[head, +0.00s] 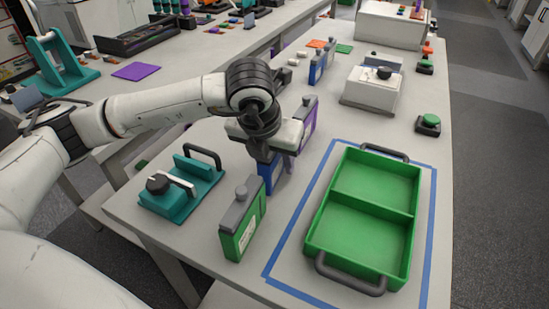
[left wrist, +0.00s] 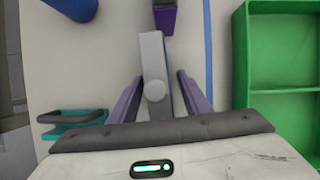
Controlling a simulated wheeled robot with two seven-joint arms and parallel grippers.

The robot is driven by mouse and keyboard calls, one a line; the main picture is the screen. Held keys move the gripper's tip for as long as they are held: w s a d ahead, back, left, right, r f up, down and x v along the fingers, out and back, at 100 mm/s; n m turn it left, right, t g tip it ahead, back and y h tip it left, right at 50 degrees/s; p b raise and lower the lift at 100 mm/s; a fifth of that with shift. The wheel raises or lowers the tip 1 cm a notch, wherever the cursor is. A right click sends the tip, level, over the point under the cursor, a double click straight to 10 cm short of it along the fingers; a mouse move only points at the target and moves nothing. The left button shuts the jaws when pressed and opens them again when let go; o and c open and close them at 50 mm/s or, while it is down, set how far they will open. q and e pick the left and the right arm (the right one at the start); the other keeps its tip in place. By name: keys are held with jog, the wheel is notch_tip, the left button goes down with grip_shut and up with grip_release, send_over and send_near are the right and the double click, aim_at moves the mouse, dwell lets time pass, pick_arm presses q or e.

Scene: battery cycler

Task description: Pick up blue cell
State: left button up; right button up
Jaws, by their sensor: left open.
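A blue cell (head: 274,176) stands upright on the table, directly below my left gripper (head: 268,152), which hides its upper part in the head view. In the left wrist view, its grey top with a round knob (left wrist: 154,68) lies between the two spread fingers of my left gripper (left wrist: 155,92). The gripper is open, with a finger on each side of the cell. I cannot tell whether either finger touches it. Another blue cell (head: 316,68) stands farther back. My right gripper is not in view.
A green cell (head: 243,228) stands in front of the gripper, and a purple cell (head: 308,124) stands close behind. A teal fixture (head: 180,190) with dark handles is at left. A two-compartment green tray (head: 345,231) sits inside blue tape at right; both compartments look empty.

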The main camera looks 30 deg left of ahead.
pick_arm(q)
grip_shut()
jog(key=shift+w+r, duration=0.1)
jog(key=shift+r, duration=0.1)
